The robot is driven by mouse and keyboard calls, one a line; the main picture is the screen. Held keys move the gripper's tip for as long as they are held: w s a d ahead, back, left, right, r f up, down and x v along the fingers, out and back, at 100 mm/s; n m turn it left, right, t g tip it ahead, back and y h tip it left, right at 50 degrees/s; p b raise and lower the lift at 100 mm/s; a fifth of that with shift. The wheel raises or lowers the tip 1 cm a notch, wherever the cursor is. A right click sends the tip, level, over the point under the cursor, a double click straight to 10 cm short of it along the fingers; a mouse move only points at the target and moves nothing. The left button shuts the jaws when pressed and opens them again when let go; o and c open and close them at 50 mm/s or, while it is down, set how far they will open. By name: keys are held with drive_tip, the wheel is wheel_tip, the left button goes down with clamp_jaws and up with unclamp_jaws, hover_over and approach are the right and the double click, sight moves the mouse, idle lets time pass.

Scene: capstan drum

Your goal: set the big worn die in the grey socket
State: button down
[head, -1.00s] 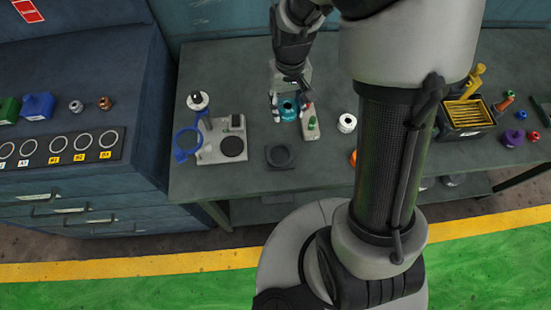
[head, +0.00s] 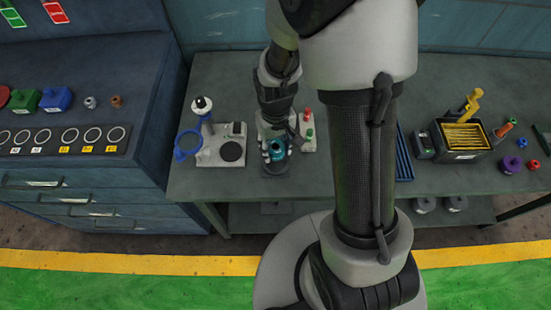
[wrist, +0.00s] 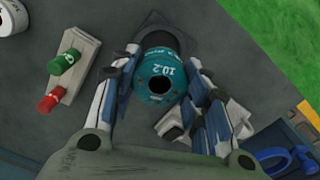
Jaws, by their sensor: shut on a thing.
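A teal die (wrist: 160,85) marked 10.2, with a dark central hole, sits between the fingers of my gripper (wrist: 166,72) in the wrist view. My gripper is shut on it. In the head view the teal die (head: 277,150) is under my gripper (head: 275,145), close to the grey socket. The grey socket (wrist: 152,22) is a dark square block with a round recess; the die covers much of it in the wrist view. In the head view only the front part of the socket (head: 275,170) shows. I cannot tell whether the die touches it.
A grey block with red and green buttons (wrist: 68,75) lies left of my gripper in the wrist view. A pale stand with a blue ring (head: 222,152) is on the bench left of the socket. A white ring part (wrist: 14,18) lies farther off.

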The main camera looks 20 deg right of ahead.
sight(276, 166)
drive_tip(key=shift+f+b, duration=0.75)
drive_tip(key=shift+f, duration=2.25)
drive_tip(key=shift+f+b, duration=0.35)
drive_tip(key=shift+s+f, duration=0.25)
drive_tip(key=c, duration=1.3)
unclamp_jaws()
drive_tip(key=o, duration=0.4)
drive_tip(key=shift+w+f, duration=0.1)
drive_tip(key=shift+f, duration=0.05)
